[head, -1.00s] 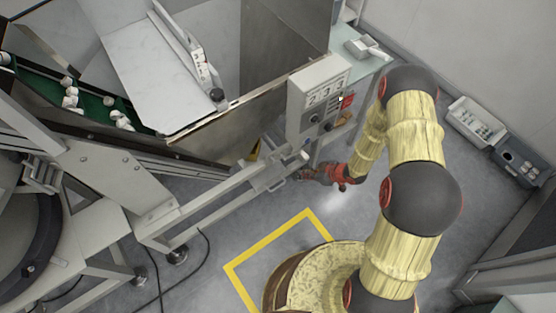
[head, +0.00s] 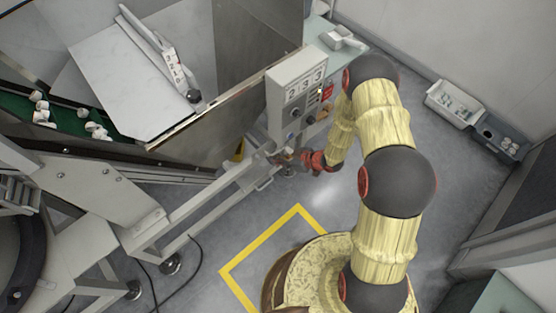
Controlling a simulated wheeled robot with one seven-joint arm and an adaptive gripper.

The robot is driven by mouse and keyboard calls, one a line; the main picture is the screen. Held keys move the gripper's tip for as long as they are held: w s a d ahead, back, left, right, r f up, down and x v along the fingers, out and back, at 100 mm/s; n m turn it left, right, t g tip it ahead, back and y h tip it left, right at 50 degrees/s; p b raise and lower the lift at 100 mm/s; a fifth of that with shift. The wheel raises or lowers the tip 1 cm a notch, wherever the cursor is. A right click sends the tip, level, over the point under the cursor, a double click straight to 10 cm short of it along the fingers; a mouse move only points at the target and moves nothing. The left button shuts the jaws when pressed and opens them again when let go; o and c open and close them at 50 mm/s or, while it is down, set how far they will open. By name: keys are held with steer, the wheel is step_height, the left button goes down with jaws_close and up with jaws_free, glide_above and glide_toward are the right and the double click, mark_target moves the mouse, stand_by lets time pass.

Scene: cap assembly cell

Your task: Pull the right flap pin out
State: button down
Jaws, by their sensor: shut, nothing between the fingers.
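My gripper (head: 287,157) is at the end of my arm, below the grey control box and close to the end of a pale metal beam (head: 222,192). It is small in the head view and looks shut and empty. Its red wrist (head: 316,160) shows to its right. A small bracket (head: 264,172) sits at the beam's end, just left of my gripper. I cannot make out the right flap pin; it is too small or hidden near the bracket and my gripper. Whether my gripper touches anything there cannot be told.
A sloped metal chute (head: 125,75) and a green belt (head: 68,122) with white caps lie left. A grey bin (head: 454,104) stands on the floor at right. Floor below my gripper is clear.

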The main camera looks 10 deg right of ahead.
mark_target(260, 159)
steer(key=b+x, duration=0.2)
steer(key=x, duration=0.4)
steer(key=shift+w+a+f, duration=0.15)
steer(key=shift+f, duration=0.1)
steer(key=shift+s+d+p, duration=0.2)
steer(key=shift+s+d, duration=0.1)
steer(key=shift+s, duration=0.25)
steer(key=shift+s+d+p, duration=0.2)
steer(key=shift+s+d, duration=0.15)
steer(key=shift+s, duration=0.15)
